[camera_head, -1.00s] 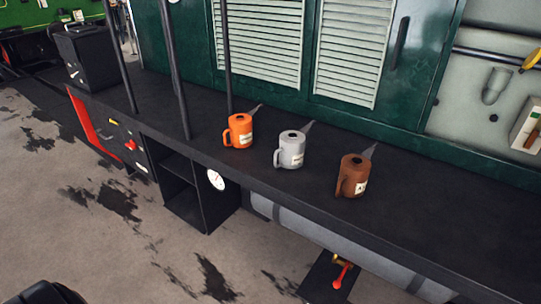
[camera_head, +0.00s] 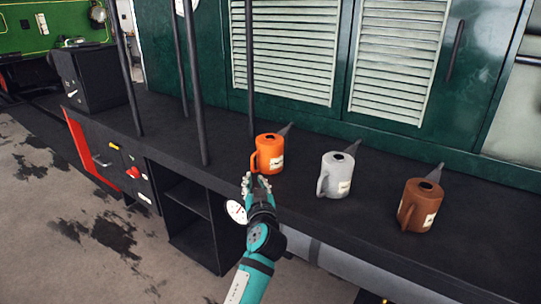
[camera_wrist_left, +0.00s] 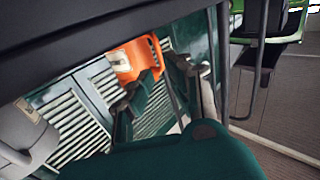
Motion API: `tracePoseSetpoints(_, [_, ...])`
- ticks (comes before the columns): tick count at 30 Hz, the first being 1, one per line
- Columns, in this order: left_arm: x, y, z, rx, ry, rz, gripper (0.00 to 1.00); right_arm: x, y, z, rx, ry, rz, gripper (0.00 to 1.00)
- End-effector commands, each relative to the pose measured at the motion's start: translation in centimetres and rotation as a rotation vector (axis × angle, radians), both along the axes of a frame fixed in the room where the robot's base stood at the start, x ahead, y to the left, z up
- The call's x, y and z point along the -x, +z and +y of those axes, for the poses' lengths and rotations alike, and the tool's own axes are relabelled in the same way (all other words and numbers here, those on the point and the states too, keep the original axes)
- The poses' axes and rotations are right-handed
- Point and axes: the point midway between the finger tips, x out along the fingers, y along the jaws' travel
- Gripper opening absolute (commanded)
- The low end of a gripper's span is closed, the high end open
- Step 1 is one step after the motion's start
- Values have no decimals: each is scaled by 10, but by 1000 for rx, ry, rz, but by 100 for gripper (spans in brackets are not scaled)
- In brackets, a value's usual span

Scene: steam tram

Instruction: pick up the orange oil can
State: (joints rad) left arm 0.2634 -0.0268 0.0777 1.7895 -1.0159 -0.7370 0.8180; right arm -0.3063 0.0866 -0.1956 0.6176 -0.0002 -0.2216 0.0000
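The orange oil can (camera_head: 268,152) stands upright on the black running board (camera_head: 340,215), its handle towards the left and its grey spout pointing up to the right. My left gripper (camera_head: 256,180) is just in front of and below the can, with its fingers spread apart and nothing between them. In the left wrist view the orange can (camera_wrist_left: 128,62) shows beyond the open fingers, partly covered by one of them. Any contact with the can cannot be told. My right gripper is not in view.
A grey oil can (camera_head: 336,176) and a brown oil can (camera_head: 418,207) stand to the right on the same board. Dark upright poles (camera_head: 190,85) rise left of the orange can. A white dial (camera_head: 236,212) sits below the board edge.

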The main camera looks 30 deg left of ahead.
Motion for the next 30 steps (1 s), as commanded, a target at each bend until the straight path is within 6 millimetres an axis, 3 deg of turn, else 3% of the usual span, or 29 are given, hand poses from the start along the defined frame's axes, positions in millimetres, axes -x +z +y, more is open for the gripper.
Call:
tracePoseSetpoints(6, [-30, -1, 25, -2, 1, 1, 16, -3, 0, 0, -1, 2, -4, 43])
tracePoseSetpoints(13, [-43, 1, 34, -2, 0, 1, 16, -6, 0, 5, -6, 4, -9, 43])
tracePoseSetpoints(21, [-73, 2, 57, -2, 1, 1, 16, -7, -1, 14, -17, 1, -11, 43])
tracePoseSetpoints(30, [-80, 2, 61, 0, -1, 1, 16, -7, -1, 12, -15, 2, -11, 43])
